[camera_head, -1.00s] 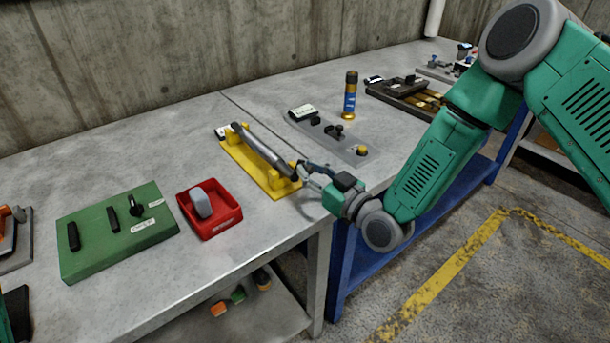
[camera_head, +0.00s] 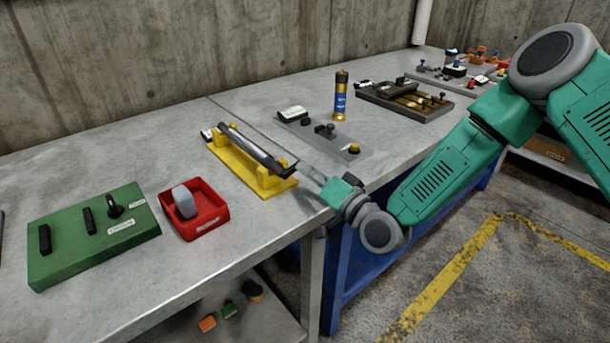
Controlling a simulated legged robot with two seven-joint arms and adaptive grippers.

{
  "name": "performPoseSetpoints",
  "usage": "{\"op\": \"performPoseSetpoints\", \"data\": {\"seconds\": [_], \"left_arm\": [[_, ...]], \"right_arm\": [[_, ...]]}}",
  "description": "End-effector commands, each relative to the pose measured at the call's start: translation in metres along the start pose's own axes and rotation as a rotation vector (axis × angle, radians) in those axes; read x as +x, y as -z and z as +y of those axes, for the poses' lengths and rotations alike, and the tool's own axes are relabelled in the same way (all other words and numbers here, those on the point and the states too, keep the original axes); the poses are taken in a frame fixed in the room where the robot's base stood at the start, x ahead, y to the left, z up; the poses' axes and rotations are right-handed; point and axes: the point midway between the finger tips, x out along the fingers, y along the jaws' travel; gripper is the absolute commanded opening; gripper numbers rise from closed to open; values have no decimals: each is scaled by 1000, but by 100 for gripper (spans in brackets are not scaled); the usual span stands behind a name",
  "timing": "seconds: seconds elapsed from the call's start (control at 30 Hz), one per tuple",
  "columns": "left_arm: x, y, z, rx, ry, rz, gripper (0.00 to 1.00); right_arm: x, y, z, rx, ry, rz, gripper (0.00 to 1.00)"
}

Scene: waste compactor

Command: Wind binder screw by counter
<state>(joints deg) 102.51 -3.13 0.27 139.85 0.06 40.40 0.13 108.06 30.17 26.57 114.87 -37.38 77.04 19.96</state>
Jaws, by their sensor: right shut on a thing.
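The yellow binder stand (camera_head: 232,160) sits on the grey bench and cradles a long dark and grey cylinder (camera_head: 250,146), lying lengthwise. A small block with a pale face (camera_head: 207,134) is at its far left end; any reading on it is too small to make out. A dark handle-like piece (camera_head: 283,167) is at the cylinder's near right end. My right gripper (camera_head: 308,173) reaches in from the right and is shut on this handle; its fingertips partly blend with it. My left gripper is not in view.
A red tray (camera_head: 222,215) with a grey lump and a green panel (camera_head: 60,262) lie to the left. Behind the gripper are a grey plate with knobs (camera_head: 352,150) and an upright blue-and-gold canister (camera_head: 340,100). The bench's front edge runs below my right wrist.

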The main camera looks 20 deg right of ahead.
Motion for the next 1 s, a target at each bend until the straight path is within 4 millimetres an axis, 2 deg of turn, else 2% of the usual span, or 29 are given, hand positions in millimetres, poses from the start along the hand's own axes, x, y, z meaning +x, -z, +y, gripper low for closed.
{"op": "performPoseSetpoints", "data": {"seconds": [0.03,0.4,0.93,0.97,1.0], "left_arm": [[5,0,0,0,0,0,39],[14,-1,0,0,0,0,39],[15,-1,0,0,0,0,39],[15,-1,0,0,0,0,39],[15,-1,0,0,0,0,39]], "right_arm": [[-1,1,6,29,-8,10,0],[-2,-2,12,176,-17,19,0],[-2,-4,14,197,-22,17,0],[-2,-4,14,197,-22,17,20],[-2,-4,14,197,-21,17,34]]}}
